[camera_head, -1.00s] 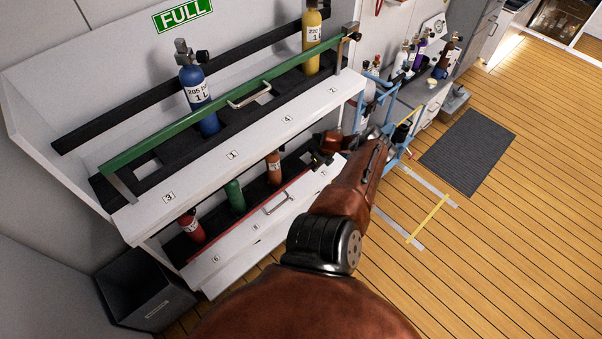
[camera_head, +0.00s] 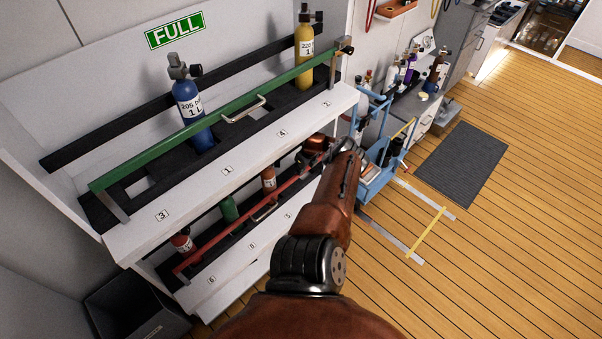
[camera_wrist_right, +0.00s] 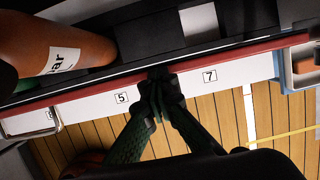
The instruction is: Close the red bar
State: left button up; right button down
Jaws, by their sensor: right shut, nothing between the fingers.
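The red bar (camera_head: 225,235) runs along the lower shelf of the rack, raised across the front of the small cylinders. It has a metal handle (camera_head: 265,212). In the right wrist view the red bar (camera_wrist_right: 215,63) crosses the picture above the shelf front with labels 5 and 7. My right gripper (camera_wrist_right: 158,78) is shut and empty, its fingertips at the bar's front edge between those labels; whether they touch it I cannot tell. In the head view my right forearm largely hides this gripper. My left gripper is not in view.
Behind the bar stand a red cylinder (camera_head: 182,243), a green one (camera_head: 229,208) and an orange one (camera_head: 269,180). The upper shelf has a green bar (camera_head: 180,138) with blue and yellow cylinders. A blue trolley (camera_head: 380,165) stands right of the rack. A dark bin (camera_head: 140,310) is lower left.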

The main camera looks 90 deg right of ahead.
jog(key=shift+w, duration=0.35)
jog(key=s+a+r, duration=0.1)
jog(key=s+a, duration=0.7)
jog(key=s, duration=0.1)
jog(key=shift+s, duration=0.35)
jog(key=shift+a+r, duration=0.1)
jog(key=s+a+f+m+h, duration=0.1)
jog(key=a+f+m, duration=0.35)
jog(key=f, duration=0.25)
jog(key=s+a+f+m, duration=0.2)
jog(key=a+f+m, duration=0.1)
jog(key=f+m, duration=0.4)
jog(key=s+a+f+m+h, duration=0.1)
jog(key=a+f+m, duration=0.3)
jog(key=f, duration=0.4)
jog(key=w+a+f+m+y, duration=0.1)
jog(key=a+f+m, duration=0.2)
jog(key=a, duration=0.9)
jog(key=w+a+f+m+g+y, duration=0.1)
jog(key=a+f+m, duration=0.3)
jog(key=a+f, duration=0.5)
jog(key=w+a+f+m+g+y, duration=0.1)
jog(key=a+f, duration=0.5)
jog(key=a, duration=1)
jog(key=w+m+y, duration=0.1)
jog(key=w+m, duration=0.1)
jog(key=m, duration=0.1)
